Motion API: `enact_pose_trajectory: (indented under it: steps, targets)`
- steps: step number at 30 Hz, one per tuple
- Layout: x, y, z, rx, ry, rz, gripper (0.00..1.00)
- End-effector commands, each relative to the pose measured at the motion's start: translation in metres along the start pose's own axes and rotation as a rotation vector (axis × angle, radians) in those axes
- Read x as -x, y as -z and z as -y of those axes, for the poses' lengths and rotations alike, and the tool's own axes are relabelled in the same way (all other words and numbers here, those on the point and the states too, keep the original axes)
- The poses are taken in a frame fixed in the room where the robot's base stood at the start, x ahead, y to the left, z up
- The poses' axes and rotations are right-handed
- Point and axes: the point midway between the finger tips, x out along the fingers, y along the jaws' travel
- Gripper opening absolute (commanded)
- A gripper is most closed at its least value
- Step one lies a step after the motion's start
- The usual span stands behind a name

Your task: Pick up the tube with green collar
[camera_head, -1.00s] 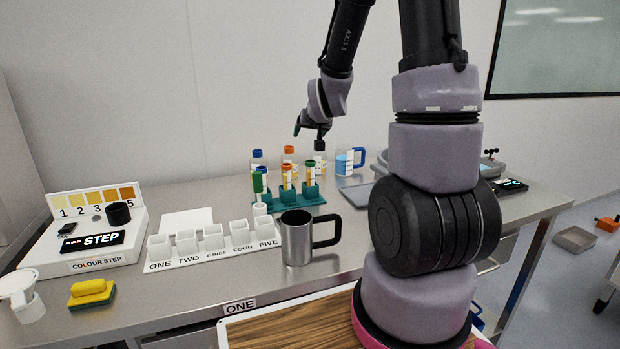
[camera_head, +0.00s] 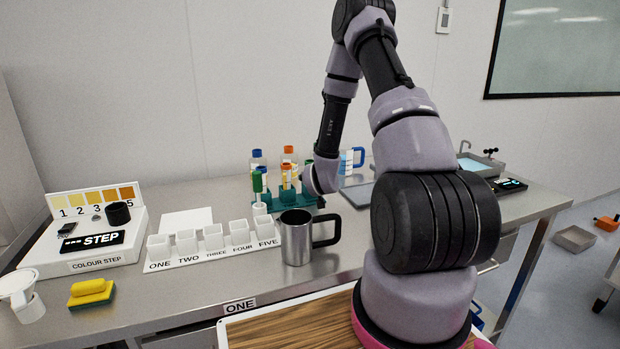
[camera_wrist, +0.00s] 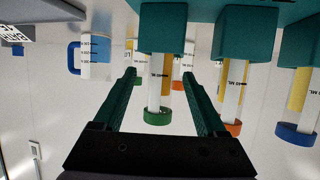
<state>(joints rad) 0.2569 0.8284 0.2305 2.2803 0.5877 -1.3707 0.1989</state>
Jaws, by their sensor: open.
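The tube with the green collar (camera_wrist: 158,117) stands in the teal rack (camera_wrist: 160,28), which looks upside down in the wrist view. My gripper (camera_wrist: 160,77) is open, with one finger to each side of this tube and gaps on both sides. In the head view the tube is mostly hidden by my wrist, and only a bit of its green collar (camera_head: 308,162) seems to show. The gripper's fingers are hidden there too. The teal rack (camera_head: 289,197) stands on the steel bench.
A tube with an orange collar (camera_wrist: 233,129) stands close beside my right finger in the wrist view, and one with a blue collar (camera_wrist: 295,134) is farther right. A steel mug (camera_head: 297,240) stands before the rack. A blue-handled jug (camera_head: 357,158) is behind my wrist.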

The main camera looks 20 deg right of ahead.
Motion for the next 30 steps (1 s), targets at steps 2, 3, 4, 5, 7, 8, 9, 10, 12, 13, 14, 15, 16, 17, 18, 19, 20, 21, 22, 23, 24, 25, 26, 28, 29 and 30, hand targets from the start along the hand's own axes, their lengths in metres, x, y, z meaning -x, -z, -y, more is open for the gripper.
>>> enact_pose_trajectory:
  steps: [2,3,4,5,7,8,9,10,12,13,14,15,16,17,18,19,20,21,22,23,24,25,26,28,29,30]
  targets:
    - [-0.005,0.0,0.0,-0.001,0.0,-0.001,0.74]
    - [-0.008,0.0,0.0,-0.001,0.0,-0.001,0.74]
    - [-0.011,-0.001,0.0,0.0,0.0,0.0,0.74]
    - [-0.015,-0.002,0.0,0.0,0.0,0.0,0.74]
    - [-0.026,-0.003,0.001,-0.002,0.001,0.0,0.74]
    - [-0.032,-0.003,0.001,-0.002,0.001,-0.001,0.74]
    - [-0.037,-0.004,0.001,-0.001,0.0,0.0,0.74]
    - [-0.042,-0.003,0.001,-0.001,0.0,-0.001,0.74]
    - [-0.05,-0.003,0.001,-0.001,0.0,-0.001,0.74]
    - [-0.052,-0.003,0.001,-0.001,0.0,-0.001,0.74]
    - [-0.054,-0.003,0.001,0.0,0.0,-0.001,0.74]
    - [-0.055,-0.003,0.001,0.0,0.0,0.0,0.74]
    - [-0.056,-0.003,0.001,0.001,0.001,0.0,0.74]
    - [-0.056,-0.003,0.001,0.001,0.001,0.0,0.74]
    - [-0.056,-0.003,0.001,0.001,0.001,0.0,0.74]
    - [-0.056,-0.003,0.001,0.001,0.001,0.0,0.74]
    - [-0.056,-0.003,0.001,0.001,0.001,0.0,0.74]
    - [-0.056,-0.003,0.001,0.001,0.001,0.0,0.74]
    - [-0.055,-0.003,0.001,0.001,0.001,0.0,0.66]
    - [-0.055,-0.003,0.001,0.001,0.001,0.0,0.55]
    - [-0.055,-0.002,0.001,0.001,0.001,0.0,0.4]
    - [-0.055,-0.002,0.001,0.001,0.001,0.0,0.28]
    - [-0.055,-0.002,0.001,0.001,0.001,0.0,0.17]
    - [-0.055,-0.002,0.001,0.001,0.001,0.0,0.0]
    - [-0.055,-0.002,0.001,0.001,0.001,0.0,0.0]
    - [-0.055,-0.002,0.001,0.001,0.001,-0.001,0.0]
